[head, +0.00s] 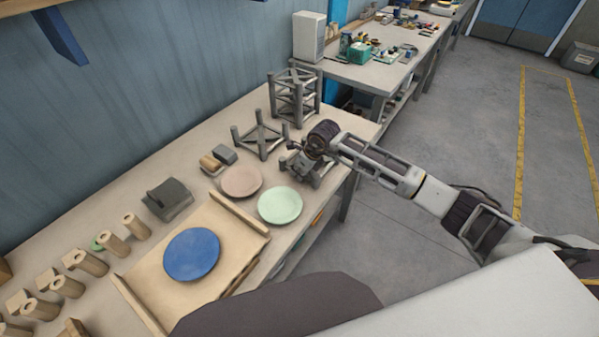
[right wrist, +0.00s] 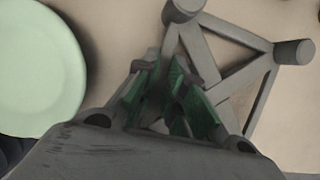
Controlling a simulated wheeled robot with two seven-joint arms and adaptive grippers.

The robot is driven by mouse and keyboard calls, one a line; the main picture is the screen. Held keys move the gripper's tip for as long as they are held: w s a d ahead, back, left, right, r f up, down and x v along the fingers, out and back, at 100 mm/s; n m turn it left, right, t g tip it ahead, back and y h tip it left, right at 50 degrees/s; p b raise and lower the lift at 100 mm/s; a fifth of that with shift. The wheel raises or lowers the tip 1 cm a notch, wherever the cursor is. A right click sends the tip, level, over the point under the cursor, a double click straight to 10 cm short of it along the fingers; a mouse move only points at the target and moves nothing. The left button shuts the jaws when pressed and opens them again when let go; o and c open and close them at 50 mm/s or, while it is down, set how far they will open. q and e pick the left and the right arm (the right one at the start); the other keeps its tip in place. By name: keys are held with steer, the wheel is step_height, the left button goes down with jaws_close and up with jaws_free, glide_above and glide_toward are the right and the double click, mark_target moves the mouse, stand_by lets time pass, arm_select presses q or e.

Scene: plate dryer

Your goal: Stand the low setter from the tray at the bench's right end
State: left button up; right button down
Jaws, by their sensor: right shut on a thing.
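A low grey setter, a frame of crossed bars with short posts, is in the grip of my right gripper (head: 304,158) at the right end of the bench (head: 352,120). The gripper covers much of this setter (head: 315,178) in the head view. In the right wrist view the green-padded fingers (right wrist: 170,85) are shut on a bar of the setter (right wrist: 295,51), with posts beyond them. I cannot tell whether it touches the bench top. The wooden tray (head: 226,230) with side rails holds a blue plate (head: 192,254). My left gripper is not in view.
Another low setter (head: 259,136) and a taller stacked rack (head: 294,98) stand just behind the held one. A pink plate (head: 241,181) and a pale green plate (head: 280,205) lie to its left.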

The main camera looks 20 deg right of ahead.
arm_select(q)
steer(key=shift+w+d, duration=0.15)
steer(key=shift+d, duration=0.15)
arm_select(e)
steer(key=shift+f, duration=0.2)
steer(key=c, duration=1.5)
jaws_free()
steer(key=shift+f, duration=0.1)
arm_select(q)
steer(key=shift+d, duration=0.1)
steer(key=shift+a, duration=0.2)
arm_select(e)
steer(key=shift+r, duration=0.3)
steer(key=shift+s+d+r, duration=0.2)
steer(key=shift+r, duration=0.3)
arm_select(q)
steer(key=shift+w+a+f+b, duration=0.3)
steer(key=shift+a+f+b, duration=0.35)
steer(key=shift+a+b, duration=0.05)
arm_select(e)
steer(key=shift+v, duration=5.2)
